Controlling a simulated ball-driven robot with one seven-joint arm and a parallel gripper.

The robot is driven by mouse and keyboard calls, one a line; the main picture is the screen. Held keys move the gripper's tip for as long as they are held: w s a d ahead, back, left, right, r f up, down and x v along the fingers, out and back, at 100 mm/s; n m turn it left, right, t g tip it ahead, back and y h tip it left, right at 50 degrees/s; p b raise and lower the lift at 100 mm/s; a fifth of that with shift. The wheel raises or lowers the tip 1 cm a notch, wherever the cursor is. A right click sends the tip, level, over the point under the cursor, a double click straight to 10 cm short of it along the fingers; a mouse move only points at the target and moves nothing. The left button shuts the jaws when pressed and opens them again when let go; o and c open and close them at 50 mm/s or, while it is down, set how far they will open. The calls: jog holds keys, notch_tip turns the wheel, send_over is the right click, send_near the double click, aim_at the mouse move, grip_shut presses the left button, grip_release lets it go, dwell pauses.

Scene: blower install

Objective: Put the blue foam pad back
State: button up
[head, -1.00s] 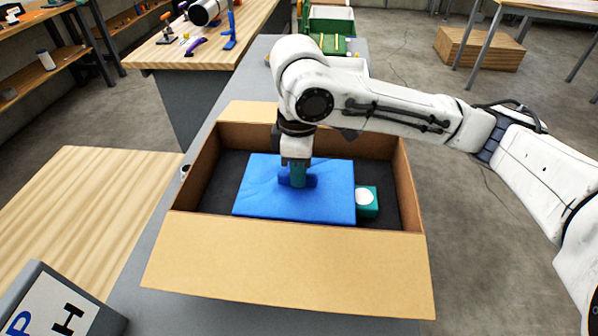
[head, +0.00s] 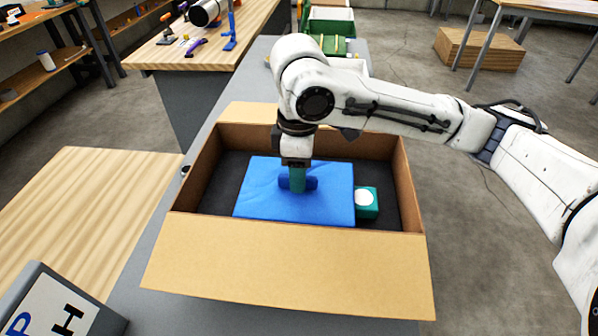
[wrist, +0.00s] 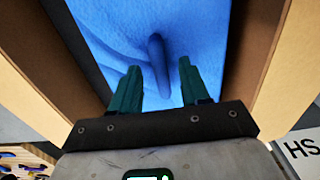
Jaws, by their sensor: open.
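The blue foam pad (head: 262,195) lies flat inside the open cardboard box (head: 290,265), over its dark lining. A darker blue bar-like handle (head: 312,184) stands out from the middle of the pad's top. My gripper (head: 298,189) points down at this handle from above. In the wrist view, its two green fingers (wrist: 159,66) are apart, with the handle (wrist: 157,60) showing between and beyond them. I cannot tell whether either finger touches it.
A teal block (head: 366,203) with a white disc sits in the box, right beside the pad. The cardboard walls rise around both. A green container (head: 330,22) stands behind the box. A wooden workbench (head: 165,52) with tools is at the back left.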

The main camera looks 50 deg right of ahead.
notch_tip(320, 180, up, 11)
jog(key=shift+p, duration=0.45)
dwell(0.6)
